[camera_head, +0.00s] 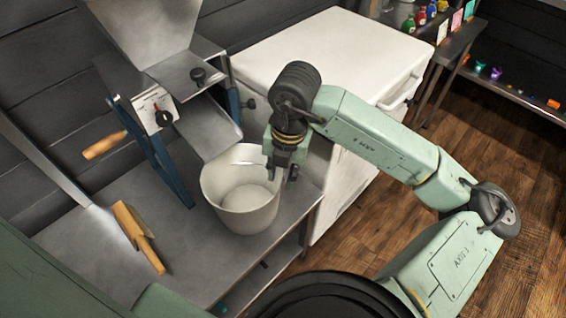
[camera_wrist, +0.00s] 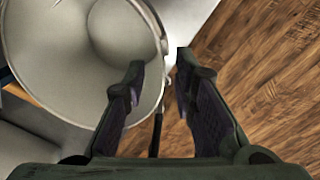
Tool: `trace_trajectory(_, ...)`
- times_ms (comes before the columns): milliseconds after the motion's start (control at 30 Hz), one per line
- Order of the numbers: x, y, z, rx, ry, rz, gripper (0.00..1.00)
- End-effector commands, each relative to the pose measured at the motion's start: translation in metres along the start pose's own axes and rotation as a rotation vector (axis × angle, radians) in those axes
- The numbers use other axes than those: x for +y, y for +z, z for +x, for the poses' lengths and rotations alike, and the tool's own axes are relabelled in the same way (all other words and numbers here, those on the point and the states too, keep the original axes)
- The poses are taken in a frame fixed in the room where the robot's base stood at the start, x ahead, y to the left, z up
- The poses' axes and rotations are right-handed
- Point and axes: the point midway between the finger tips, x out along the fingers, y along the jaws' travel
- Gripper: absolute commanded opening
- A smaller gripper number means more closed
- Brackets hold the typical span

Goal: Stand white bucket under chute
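The white bucket (camera_head: 240,212) stands upright and looks empty on a grey metal table, just in front of the mill's sloping metal chute (camera_head: 207,126). The chute's lower lip ends close to the bucket's back rim; whether it overhangs the opening is hard to tell. My gripper (camera_head: 281,175) points down at the bucket's right rim. In the wrist view, the fingers of my gripper (camera_wrist: 161,64) are apart, with the bucket's rim (camera_wrist: 163,45) passing between them. The left finger is over the inside of the bucket, the right one outside over the floor.
A wooden-handled tool (camera_head: 140,237) lies on the table (camera_head: 95,262) at the left. A white chest (camera_head: 325,55) stands behind my arm. The table's right edge is close to the bucket.

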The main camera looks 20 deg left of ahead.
Motion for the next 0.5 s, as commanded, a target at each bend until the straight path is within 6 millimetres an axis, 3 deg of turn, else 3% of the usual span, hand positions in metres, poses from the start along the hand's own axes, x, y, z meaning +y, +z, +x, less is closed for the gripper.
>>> trace_trajectory(200, 0.000, 0.001, -0.035, -0.002, -0.001, 0.001, 0.25)
trace_trajectory(500, 0.000, 0.000, -0.046, 0.001, 0.000, 0.000, 0.25)
